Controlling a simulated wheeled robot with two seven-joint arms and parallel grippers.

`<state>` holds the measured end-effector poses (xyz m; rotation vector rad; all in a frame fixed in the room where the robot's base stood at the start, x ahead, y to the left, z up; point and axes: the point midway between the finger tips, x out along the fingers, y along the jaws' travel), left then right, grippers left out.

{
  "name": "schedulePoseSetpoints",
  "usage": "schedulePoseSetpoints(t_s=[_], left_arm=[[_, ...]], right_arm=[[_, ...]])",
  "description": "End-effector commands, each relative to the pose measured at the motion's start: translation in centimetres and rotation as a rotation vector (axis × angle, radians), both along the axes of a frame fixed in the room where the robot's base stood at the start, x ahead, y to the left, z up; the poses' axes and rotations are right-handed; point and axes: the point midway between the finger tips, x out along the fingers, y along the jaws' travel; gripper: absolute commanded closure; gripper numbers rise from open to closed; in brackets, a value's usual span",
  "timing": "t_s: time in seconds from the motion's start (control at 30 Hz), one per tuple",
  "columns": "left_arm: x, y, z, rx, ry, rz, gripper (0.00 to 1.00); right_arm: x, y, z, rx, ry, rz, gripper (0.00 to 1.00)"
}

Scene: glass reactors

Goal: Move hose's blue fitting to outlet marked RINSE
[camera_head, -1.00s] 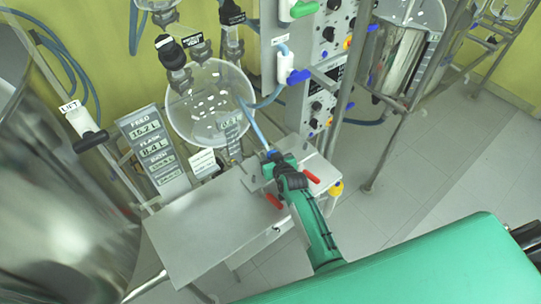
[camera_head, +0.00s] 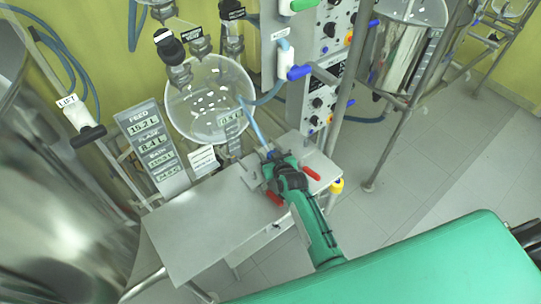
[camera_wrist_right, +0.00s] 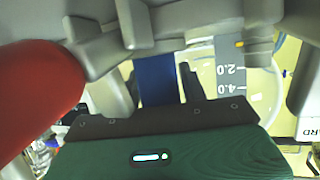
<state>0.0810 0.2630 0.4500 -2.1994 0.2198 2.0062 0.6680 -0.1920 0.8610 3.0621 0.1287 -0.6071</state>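The hose (camera_head: 256,128) is light blue and runs from the panel past the round glass vessel down to a small metal bench. Its blue fitting (camera_head: 270,154) is at my right gripper (camera_head: 273,160), over the bench's right end. In the right wrist view, the blue fitting (camera_wrist_right: 157,82) fills the narrow gap between the two dark fingers of my right gripper (camera_wrist_right: 160,88), which look shut on it. Metal parts just beyond hide the fitting's tip. I cannot read any RINSE mark. My left gripper is not in view.
Red handles (camera_head: 311,173) flank my right gripper on the bench; one is large and close in the right wrist view (camera_wrist_right: 35,85). The bench top (camera_head: 205,228) is bare at left. The glass vessel (camera_head: 208,98) and readout board (camera_head: 151,153) stand behind. A steel tank (camera_head: 60,220) stands left.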

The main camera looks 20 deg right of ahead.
Motion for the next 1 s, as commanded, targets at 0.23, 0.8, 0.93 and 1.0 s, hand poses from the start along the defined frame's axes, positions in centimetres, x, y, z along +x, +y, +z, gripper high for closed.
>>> schedulePoseSetpoints(t_s=[0.23,0.8,0.93,1.0], left_arm=[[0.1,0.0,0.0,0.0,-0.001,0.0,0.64],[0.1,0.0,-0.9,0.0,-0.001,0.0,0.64],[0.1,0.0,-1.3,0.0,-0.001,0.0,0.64],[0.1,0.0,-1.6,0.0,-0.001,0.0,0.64]], right_arm=[[0.0,0.0,0.0,0.0,0.001,0.0,0.41],[-4.7,-0.4,1.6,0.0,0.002,0.0,0.41],[-6.8,-0.6,2.4,0.001,0.002,0.0,0.41],[-7.9,-0.7,2.9,0.0,0.001,0.0,0.41]])
